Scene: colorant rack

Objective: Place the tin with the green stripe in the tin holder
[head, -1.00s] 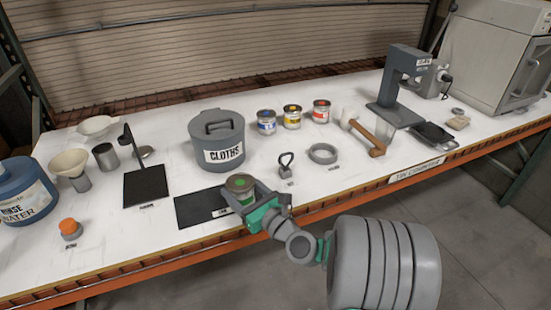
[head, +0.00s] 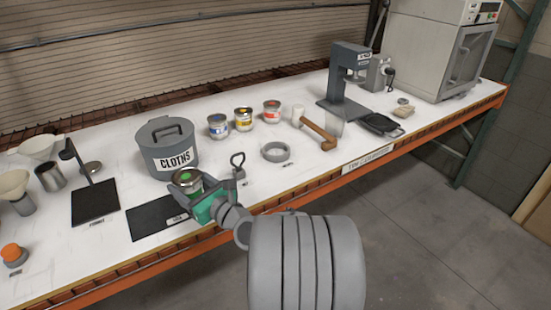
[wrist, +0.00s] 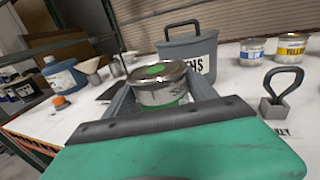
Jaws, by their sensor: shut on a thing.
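The tin with the green stripe (head: 187,180) has a green dot on its lid. It is upright in my gripper (head: 190,188), which is shut around its sides. The wrist view shows the tin (wrist: 160,86) between the two grey fingers, with its lower part hidden by the green gripper body. In the head view it appears above the back right part of a black mat (head: 152,219), in front of the CLOTHS bin. A low grey ring (head: 275,152), apparently the tin holder, lies empty on the table to the right; its label is too small to read.
The CLOTHS bin (head: 167,148) stands close behind the tin. A looped grey weight (head: 239,168) stands between my gripper and the ring. Blue, yellow and red tins (head: 243,119) stand behind, and a mallet (head: 318,131) lies right of the ring. The table's front edge is orange.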

